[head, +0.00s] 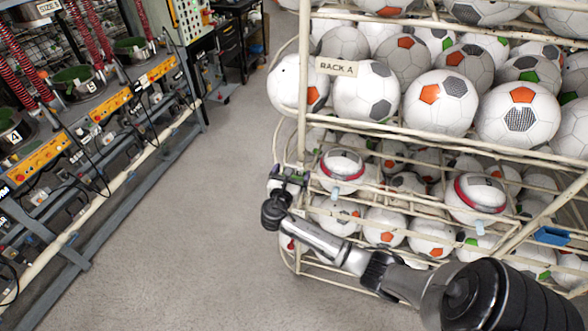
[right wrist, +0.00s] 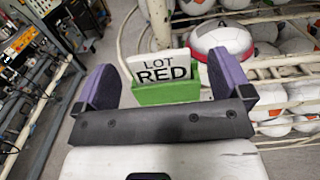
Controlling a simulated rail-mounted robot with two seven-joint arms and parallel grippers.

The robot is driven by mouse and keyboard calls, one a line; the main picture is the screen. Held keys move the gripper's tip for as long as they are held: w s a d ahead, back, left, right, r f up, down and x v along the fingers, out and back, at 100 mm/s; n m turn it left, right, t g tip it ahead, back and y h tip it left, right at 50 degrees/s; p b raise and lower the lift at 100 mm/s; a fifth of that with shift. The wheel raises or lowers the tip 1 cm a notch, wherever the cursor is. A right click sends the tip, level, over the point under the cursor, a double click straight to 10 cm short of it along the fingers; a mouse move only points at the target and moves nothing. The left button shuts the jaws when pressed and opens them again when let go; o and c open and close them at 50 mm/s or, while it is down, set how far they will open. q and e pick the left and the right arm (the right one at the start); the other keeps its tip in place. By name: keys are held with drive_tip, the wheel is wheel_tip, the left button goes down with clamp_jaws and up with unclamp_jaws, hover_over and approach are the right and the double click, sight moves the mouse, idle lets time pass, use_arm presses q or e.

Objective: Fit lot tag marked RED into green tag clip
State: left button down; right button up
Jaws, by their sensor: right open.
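The white lot tag (right wrist: 160,70), lettered LOT RED, stands slightly tilted in the right wrist view. Its lower edge meets the green tag clip (right wrist: 166,93) and is hidden behind the clip's front, so the tag appears to sit in the clip; how deep I cannot tell. My right gripper (right wrist: 162,66) is open, its two purple fingers apart on either side of the tag and clip, with gaps to both. In the head view my right gripper (head: 289,179) is at the left end of the ball rack, where tag and clip cannot be made out. My left gripper is not in view.
The cream wire rack (head: 302,100), labelled RACK A, holds many soccer balls; its tubes are close to my right gripper. A blue clip (head: 553,236) is on its right side. A press bench (head: 110,103) runs along the left. The floor (head: 190,210) between is clear.

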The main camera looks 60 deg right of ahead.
drive_tip(key=b+v, duration=0.1)
drive_tip(key=v, duration=1)
drive_tip(key=shift+f, duration=0.1)
